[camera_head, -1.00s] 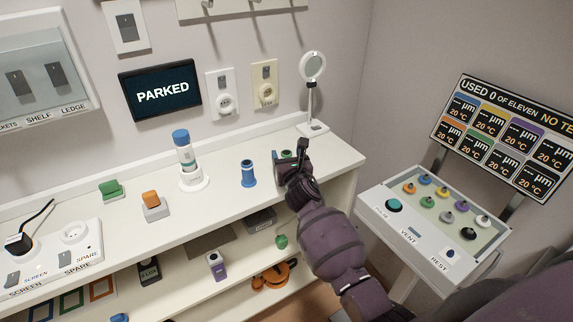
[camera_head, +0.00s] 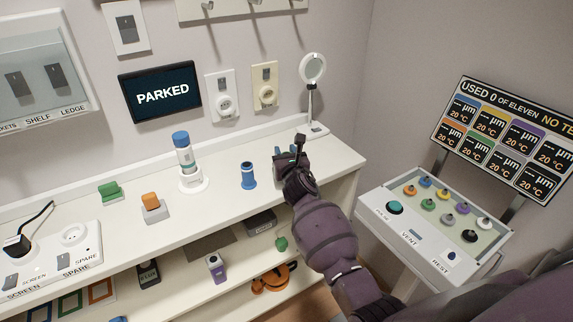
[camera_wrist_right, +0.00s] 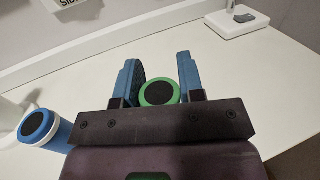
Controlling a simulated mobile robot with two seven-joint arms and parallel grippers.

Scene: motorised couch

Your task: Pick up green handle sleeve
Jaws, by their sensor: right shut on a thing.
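The green handle sleeve (camera_wrist_right: 159,93) shows end-on in the right wrist view as a green ring with a dark centre. It sits between the blue-padded fingers of my right gripper (camera_wrist_right: 159,84), which is shut on it. In the head view my right gripper (camera_head: 290,157) is over the right part of the white counter, and its fingers and wrist largely hide the sleeve. I cannot tell whether the sleeve is lifted clear of the counter. My left gripper is not in view.
A blue sleeve (camera_head: 248,176) stands left of my right gripper. A round mirror on a stand (camera_head: 313,70) is behind it. A control box (camera_head: 433,216) is to the right. Counter between these is mostly clear.

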